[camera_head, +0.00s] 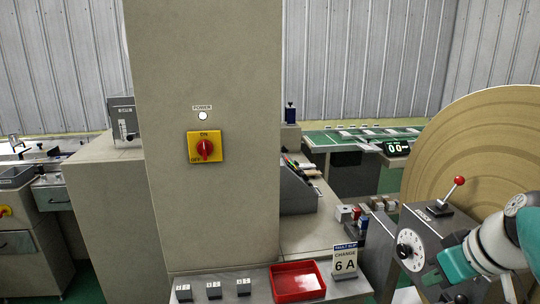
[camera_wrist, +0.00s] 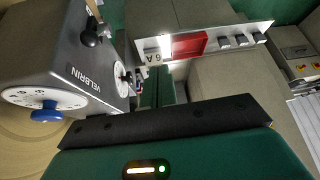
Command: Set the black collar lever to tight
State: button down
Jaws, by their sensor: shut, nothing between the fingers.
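A lever with a red ball (camera_head: 459,181) stands on top of a grey box (camera_head: 425,228) at right in the head view, tilted right. It rises from a black base (camera_head: 439,208), perhaps the black collar. In the wrist view a pale stem rises from a black rounded part (camera_wrist: 91,38) on the grey box marked VELBRIN (camera_wrist: 60,62); the stem's end is cut off by the top edge. I cannot read any tight marking. My gripper (camera_wrist: 175,122) is shut and empty at the bottom of the wrist view, apart from the lever. In the head view my teal and white arm stands before the box.
A white dial (camera_head: 409,250) is on the box's front; a blue-knobbed dial (camera_wrist: 45,112) shows in the wrist view. A large tan disc (camera_head: 485,140) stands behind.

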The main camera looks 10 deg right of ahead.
jog(key=s+a+f, duration=0.1)
jog(key=a+f, duration=0.1)
jog(key=a, duration=0.4)
jog(key=a+f+m, duration=0.1)
jog(key=a+f, duration=0.2)
jog(key=a, duration=0.3)
jog(key=s+a+f+h, duration=0.1)
jog(key=a+f, duration=0.1)
jog(key=a, duration=0.5)
jog(key=shift+s+f+m, duration=0.3)
jog(key=shift+f, duration=0.1)
jog(key=shift+s, duration=0.1)
